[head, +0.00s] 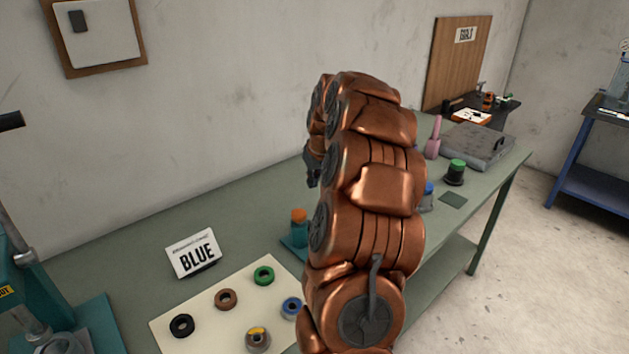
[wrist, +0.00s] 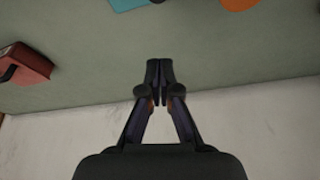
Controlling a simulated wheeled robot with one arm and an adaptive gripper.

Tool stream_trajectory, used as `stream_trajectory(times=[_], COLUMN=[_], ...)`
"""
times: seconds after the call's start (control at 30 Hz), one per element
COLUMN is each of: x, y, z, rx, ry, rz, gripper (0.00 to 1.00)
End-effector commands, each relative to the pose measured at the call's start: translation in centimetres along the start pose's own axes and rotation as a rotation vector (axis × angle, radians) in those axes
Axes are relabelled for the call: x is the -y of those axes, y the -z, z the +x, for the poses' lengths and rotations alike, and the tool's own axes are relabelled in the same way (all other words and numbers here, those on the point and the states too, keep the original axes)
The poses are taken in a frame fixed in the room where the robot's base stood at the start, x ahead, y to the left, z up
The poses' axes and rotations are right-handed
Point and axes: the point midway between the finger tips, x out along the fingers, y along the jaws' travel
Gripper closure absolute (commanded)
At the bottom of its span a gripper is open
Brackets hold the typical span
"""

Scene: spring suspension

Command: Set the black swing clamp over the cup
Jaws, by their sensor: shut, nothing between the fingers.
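My gripper (wrist: 159,68) is shut and empty in the wrist view, above the green bench top near the wall. In the head view my copper arm hides most of it. I cannot pick out the black swing clamp for certain. A red block (wrist: 28,62) with a dark piece at its side lies at the left of the wrist view, apart from my fingers. I cannot tell which item is the cup. An orange-topped container (head: 299,222) stands on a teal pad (head: 290,241), left of my arm, and a blue-topped one (head: 428,196) is partly hidden at its right.
A cream sheet (head: 205,338) holds several coloured rings, beside a BLUE sign (head: 194,254). A green-topped black item (head: 455,172), a pink bottle (head: 433,138) and a grey case (head: 479,147) stand on the right. Teal machinery (head: 25,290) stands at far left.

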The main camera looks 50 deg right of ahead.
Motion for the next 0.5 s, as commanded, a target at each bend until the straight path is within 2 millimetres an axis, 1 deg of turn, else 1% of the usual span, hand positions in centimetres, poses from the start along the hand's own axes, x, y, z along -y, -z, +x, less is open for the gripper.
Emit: stream_trajectory(times=[0.2,0.3,0.5], x=[0.1,0.1,0.1], y=[0.0,-0.1,0.0], z=[3.6,5.1,7.5], rx=[0.005,0.007,0.004], ry=[0.003,0.003,0.002], rz=[0.000,0.000,-0.001], gripper=[1.00,1.00,1.00])
